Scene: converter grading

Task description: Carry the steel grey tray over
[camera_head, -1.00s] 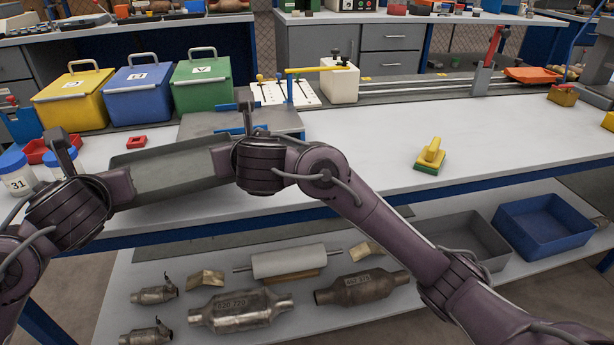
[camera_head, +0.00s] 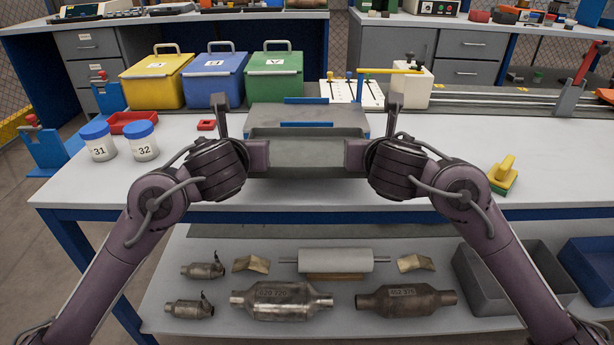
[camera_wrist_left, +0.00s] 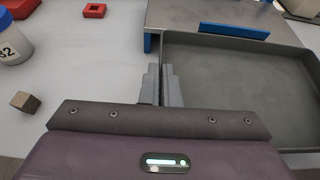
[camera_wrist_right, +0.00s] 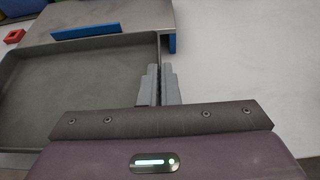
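The steel grey tray (camera_head: 308,172) is a shallow, empty, rectangular tray, roughly level between my two grippers at the near side of the bench. My left gripper (camera_wrist_left: 161,88) is shut on its left wall, which also shows in the left wrist view (camera_wrist_left: 240,48). My right gripper (camera_wrist_right: 158,88) is shut on its right wall; the tray's inside shows in the right wrist view (camera_wrist_right: 80,85). The tray's far edge lies just in front of, or over, the grey platform (camera_head: 262,115) with blue strips. I cannot tell whether its bottom touches the bench.
Yellow (camera_head: 157,82), blue (camera_head: 215,80) and green (camera_head: 272,78) lidded bins stand behind. Two blue-capped jars (camera_head: 98,142) and a small red block (camera_head: 206,125) are left. A yellow-green brush (camera_head: 503,175) lies right. Bench top (camera_head: 450,150) between tray and brush is clear.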

